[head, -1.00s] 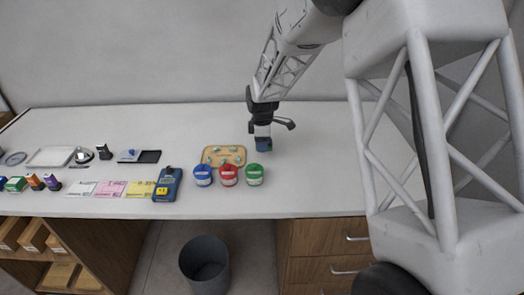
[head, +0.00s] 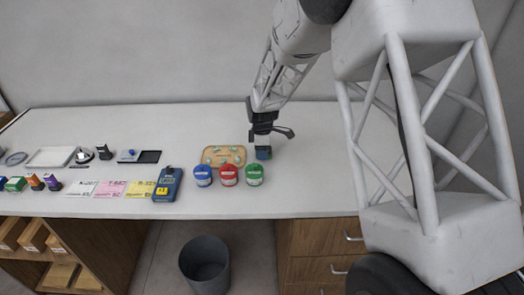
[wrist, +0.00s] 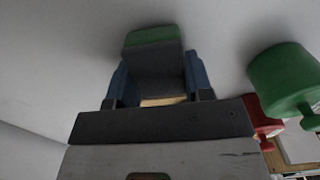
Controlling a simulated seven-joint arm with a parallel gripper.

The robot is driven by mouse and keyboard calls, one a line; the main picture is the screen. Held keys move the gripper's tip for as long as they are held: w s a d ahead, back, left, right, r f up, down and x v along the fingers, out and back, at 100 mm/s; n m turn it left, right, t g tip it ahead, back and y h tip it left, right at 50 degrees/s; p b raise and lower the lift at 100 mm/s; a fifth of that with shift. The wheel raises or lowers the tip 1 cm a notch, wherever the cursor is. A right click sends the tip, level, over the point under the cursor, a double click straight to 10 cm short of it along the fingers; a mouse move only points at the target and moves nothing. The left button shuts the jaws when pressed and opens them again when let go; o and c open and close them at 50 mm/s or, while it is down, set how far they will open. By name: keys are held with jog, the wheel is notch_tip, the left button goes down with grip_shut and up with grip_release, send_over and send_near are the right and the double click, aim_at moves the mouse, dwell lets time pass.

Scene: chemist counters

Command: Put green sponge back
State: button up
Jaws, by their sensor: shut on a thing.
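My gripper (head: 263,150) is shut on a small block with a green band on its face, which I take to be the green sponge (wrist: 152,37). In the wrist view the block sits between the two blue fingers (wrist: 158,80); the rest of its face looks dark grey, with a pale yellowish part near the gripper base. In the head view the gripper points down low over the white counter, right of the tan tray and behind the green-lidded jar. I cannot tell whether the block touches the counter.
The tan tray (head: 206,150) holds several small pieces. Blue (head: 203,176), red (head: 228,176) and green (head: 254,176) jars stand in front of it. A blue handheld device (head: 168,185) lies left of them. The counter right of my gripper is clear. A grey bin (head: 204,265) stands below.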

jog(key=shift+f, duration=0.1)
jog(key=o, duration=0.9)
notch_tip(320, 180, up, 12)
jog(key=shift+r, duration=0.15)
dwell(0.9)
